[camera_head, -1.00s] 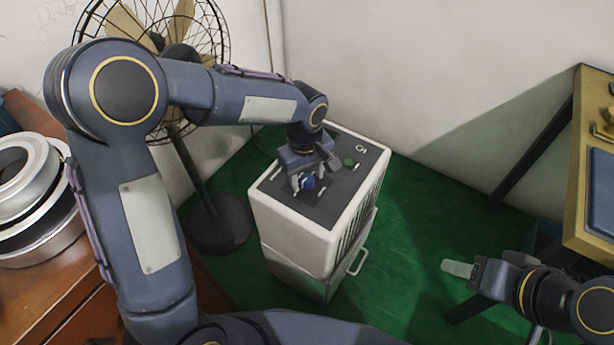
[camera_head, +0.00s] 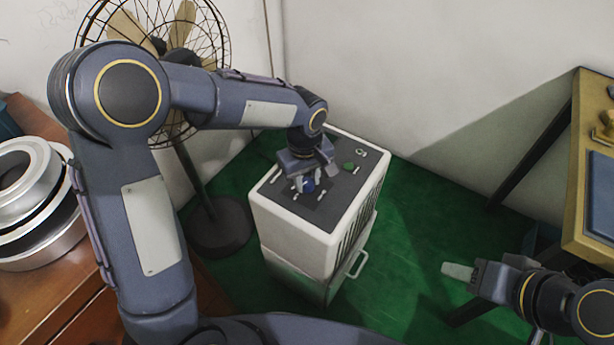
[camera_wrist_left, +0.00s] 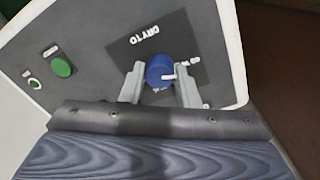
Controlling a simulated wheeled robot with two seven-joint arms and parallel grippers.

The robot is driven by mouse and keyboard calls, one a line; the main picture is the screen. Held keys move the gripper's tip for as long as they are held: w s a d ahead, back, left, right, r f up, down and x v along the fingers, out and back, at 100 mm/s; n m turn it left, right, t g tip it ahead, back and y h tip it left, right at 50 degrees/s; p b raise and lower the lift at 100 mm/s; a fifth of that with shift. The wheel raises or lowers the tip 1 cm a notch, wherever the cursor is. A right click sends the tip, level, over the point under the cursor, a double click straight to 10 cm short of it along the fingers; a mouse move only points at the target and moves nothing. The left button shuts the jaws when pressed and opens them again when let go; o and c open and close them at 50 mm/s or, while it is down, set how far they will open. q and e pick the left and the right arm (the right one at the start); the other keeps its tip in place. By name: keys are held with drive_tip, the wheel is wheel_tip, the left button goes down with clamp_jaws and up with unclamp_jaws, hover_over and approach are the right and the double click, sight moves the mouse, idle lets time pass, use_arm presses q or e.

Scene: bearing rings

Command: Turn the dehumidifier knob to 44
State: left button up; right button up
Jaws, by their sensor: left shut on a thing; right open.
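The dehumidifier (camera_head: 297,220) is a white box with a dark grey top panel, standing on the green floor. Its blue knob (camera_wrist_left: 159,70) with a white pointer sits on a darker square; the pointer is toward the right in the left wrist view. My left gripper (camera_wrist_left: 160,82) is shut on the knob from above, one finger on each side. In the head view the knob (camera_head: 308,185) is partly hidden by the gripper (camera_head: 305,183). The dial numbers are too small or covered to read. My right gripper (camera_head: 458,271) is open and empty, away from the dehumidifier.
A green button (camera_wrist_left: 61,67) lies on the same panel. A fan (camera_head: 205,220) stands behind to the left. Metal rings (camera_head: 28,190) sit on a wooden cabinet at left. A yellow-topped table (camera_head: 590,225) is at right. Green floor (camera_head: 410,220) is free between.

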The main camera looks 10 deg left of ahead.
use_arm(q)
drive_tip(key=m+p, duration=0.2)
drive_tip(key=m, duration=0.2)
drive_tip(key=shift+r, duration=0.15)
drive_tip(key=m+p, duration=0.1)
drive_tip(key=m, duration=0.2)
drive_tip(key=shift+m+p, duration=0.4)
drive_tip(key=m+p, duration=0.1)
drive_tip(key=m, duration=0.2)
drive_tip(key=shift+m, duration=0.3)
drive_tip(key=m+p, duration=0.2)
drive_tip(key=m, duration=0.2)
drive_tip(key=shift+w+d, duration=0.1)
drive_tip(key=m+p, duration=0.3)
drive_tip(key=m, duration=0.4)
drive_tip(key=shift+m+g, duration=0.3)
drive_tip(key=m+p, duration=0.2)
drive_tip(key=m, duration=0.4)
drive_tip(key=shift+y, duration=0.3)
drive_tip(key=shift+m, duration=0.3)
drive_tip(key=o, duration=1)
